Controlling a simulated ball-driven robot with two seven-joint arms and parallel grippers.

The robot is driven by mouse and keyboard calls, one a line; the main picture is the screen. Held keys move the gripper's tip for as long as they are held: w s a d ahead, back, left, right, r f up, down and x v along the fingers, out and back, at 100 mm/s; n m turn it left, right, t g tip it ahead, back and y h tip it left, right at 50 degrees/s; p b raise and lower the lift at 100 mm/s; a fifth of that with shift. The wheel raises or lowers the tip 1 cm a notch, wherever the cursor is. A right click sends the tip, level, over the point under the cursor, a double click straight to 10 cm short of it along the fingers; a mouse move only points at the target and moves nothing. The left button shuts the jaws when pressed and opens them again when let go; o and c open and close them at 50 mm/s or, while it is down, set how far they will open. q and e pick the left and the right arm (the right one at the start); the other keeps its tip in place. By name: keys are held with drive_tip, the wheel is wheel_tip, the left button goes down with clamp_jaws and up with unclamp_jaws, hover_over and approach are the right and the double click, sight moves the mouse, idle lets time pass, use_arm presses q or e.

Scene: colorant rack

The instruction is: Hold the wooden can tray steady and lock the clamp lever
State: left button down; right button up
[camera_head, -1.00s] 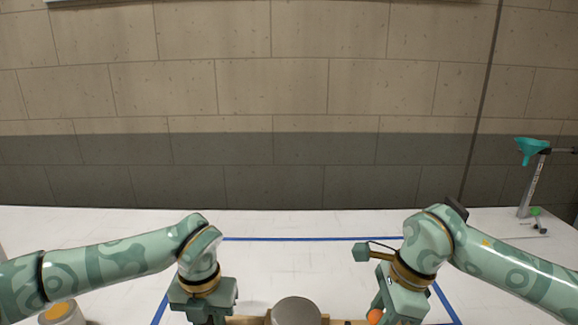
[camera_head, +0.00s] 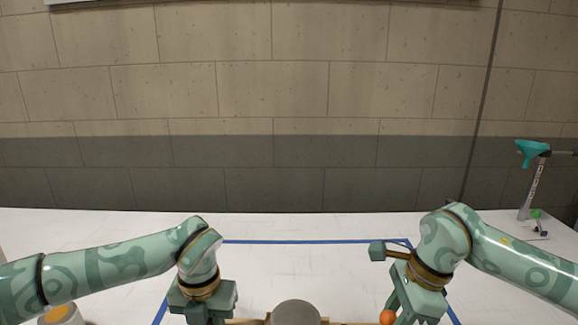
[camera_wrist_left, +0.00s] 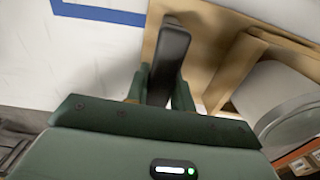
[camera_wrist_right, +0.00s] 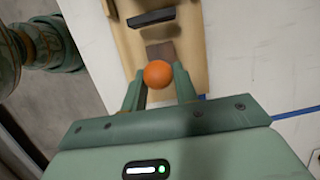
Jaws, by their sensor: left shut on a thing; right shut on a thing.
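The wooden can tray (camera_wrist_left: 222,40) lies at the bottom edge of the head view, mostly out of frame. A grey-lidded can (camera_head: 297,313) stands in it; it also shows in the left wrist view (camera_wrist_left: 285,95). My left gripper (camera_wrist_left: 160,85) is shut on the tray's dark handle (camera_wrist_left: 172,45) at one end. The clamp lever ends in an orange ball knob (camera_wrist_right: 157,74), also at the bottom of the head view (camera_head: 388,317). My right gripper (camera_wrist_right: 158,85) is shut on this knob, over the tray's other end (camera_wrist_right: 190,45). The lever's shaft is hidden.
Blue tape (camera_head: 300,241) marks an area on the white table (camera_head: 110,235). A can with an orange top (camera_head: 60,314) stands at the lower left, near my left arm. A teal funnel (camera_head: 533,150) sits on a stand at the far right. The table behind the tray is clear.

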drive_tip(key=shift+d+r, duration=0.1)
drive_tip(key=shift+d, duration=0.75)
clamp_jaws()
drive_tip(key=shift+d, duration=0.1)
drive_tip(key=shift+s+d, duration=0.1)
drive_tip(key=shift+d, duration=0.65)
drive_tip(key=shift+s+d, duration=0.1)
drive_tip(key=shift+d, duration=0.9)
drive_tip(key=shift+d, duration=0.1)
drive_tip(key=shift+d, duration=0.9)
